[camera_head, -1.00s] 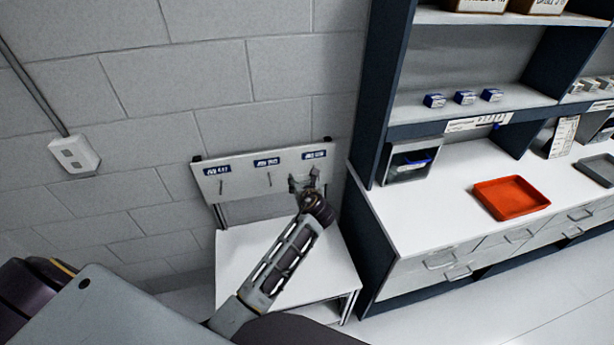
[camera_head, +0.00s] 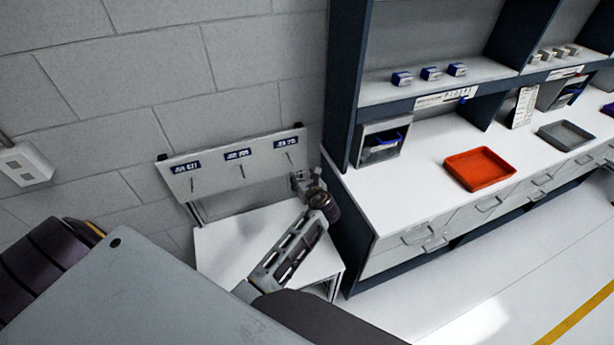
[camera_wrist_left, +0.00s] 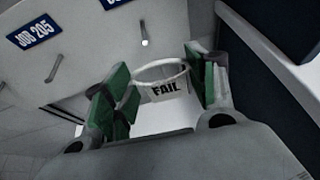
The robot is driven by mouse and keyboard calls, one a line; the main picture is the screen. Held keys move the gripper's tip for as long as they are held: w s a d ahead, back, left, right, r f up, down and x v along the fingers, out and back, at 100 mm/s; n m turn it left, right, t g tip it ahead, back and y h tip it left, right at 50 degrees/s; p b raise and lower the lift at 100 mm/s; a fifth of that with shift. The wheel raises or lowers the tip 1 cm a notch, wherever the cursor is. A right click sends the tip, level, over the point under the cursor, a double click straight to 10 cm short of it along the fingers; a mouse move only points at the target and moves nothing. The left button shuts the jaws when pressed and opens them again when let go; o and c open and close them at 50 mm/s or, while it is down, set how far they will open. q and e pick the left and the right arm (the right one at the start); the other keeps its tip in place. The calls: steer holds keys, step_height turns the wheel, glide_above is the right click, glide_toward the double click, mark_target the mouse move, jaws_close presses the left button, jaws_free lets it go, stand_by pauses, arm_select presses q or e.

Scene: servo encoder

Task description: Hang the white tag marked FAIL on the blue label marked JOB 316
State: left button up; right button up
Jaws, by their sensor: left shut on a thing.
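My left gripper (camera_head: 304,181) is at the right end of the white board (camera_head: 215,178), below and right of its rightmost blue label (camera_head: 286,142). That label's text is too small to read for sure. In the left wrist view my left gripper (camera_wrist_left: 165,88) has its green-padded fingers on either side of the white tag marked FAIL (camera_wrist_left: 166,89), shut on it. The tag has a round loop at its top. A peg tip (camera_wrist_left: 145,43) shows beyond the tag, apart from it. A blue label (camera_wrist_left: 112,2) above is cut off by the picture's edge. My right gripper is out of view.
The blue label JOB 205 (camera_wrist_left: 33,31) and another blue label (camera_head: 185,167) are further left, with pegs below. A white table (camera_head: 232,245) stands under the board. A dark shelf unit (camera_head: 343,110) stands close on the right, with a red tray (camera_head: 480,168) on its worktop.

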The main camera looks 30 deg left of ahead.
mark_target(292, 164)
arm_select(q)
steer(key=shift+s+a+n+g+y, duration=0.3)
steer(key=shift+s+n+y, duration=0.1)
steer(key=shift+w+a, duration=0.2)
stand_by(0.6)
steer(key=shift+w+a+f+b, duration=0.2)
steer(key=shift+w+a+b, duration=0.85)
steer(key=shift+a, duration=0.1)
steer(key=shift+w+a+f+b, duration=0.15)
steer(key=shift+w+a+b, duration=0.75)
steer(key=shift+a+b, duration=0.25)
steer(key=shift+w+a+f+b, duration=0.2)
steer(key=shift+w+a+b, duration=0.8)
steer(key=shift+a, duration=0.15)
steer(key=shift+w+a+f+p, duration=0.1)
steer(key=shift+w+f+p, duration=0.05)
steer(key=shift+p, duration=0.3)
steer(key=shift+f, duration=0.1)
